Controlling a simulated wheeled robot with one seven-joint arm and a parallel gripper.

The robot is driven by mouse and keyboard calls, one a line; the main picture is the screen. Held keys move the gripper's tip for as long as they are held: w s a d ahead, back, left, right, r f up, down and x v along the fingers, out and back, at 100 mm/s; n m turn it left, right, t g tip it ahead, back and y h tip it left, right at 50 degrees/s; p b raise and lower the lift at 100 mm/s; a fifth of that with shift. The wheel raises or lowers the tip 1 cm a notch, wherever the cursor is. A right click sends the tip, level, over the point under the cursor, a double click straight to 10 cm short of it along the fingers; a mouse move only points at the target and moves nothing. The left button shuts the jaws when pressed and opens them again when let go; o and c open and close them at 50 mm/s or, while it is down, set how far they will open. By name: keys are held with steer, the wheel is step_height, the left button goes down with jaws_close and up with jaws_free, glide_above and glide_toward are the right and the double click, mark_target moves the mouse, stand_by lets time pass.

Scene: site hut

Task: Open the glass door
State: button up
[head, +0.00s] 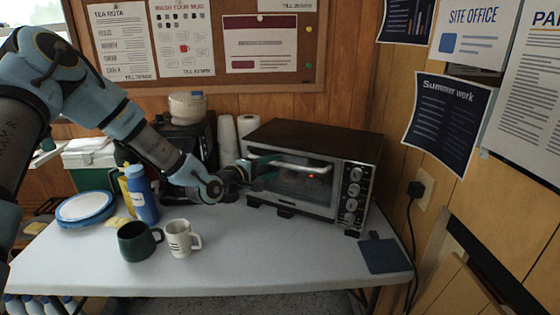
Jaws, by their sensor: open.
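The toaster oven (318,150) stands on the table, a dark-topped silver box with knobs at its right. Its glass door (300,188) is at the front and looks upright and shut. A pale bar handle (305,167) runs along the top of the door. My gripper (264,172) is open at the handle's left end, in front of the door's left part. It hides that corner of the door. I cannot tell whether the fingers touch the handle.
A green mug (138,242) and a white mug (180,239) stand at the table's front, left of the oven. Bottles (143,195) and plates (84,207) are further left. The table (270,255) before the door is clear.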

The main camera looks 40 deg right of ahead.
mark_target(278, 165)
steer(key=shift+w+d+f+p, duration=0.1)
steer(key=shift+d+f+p, duration=0.1)
steer(key=shift+d, duration=0.7)
steer(key=shift+w+d+f+p, duration=0.1)
steer(key=shift+d+p, duration=0.1)
steer(key=shift+d, duration=0.65)
jaws_close()
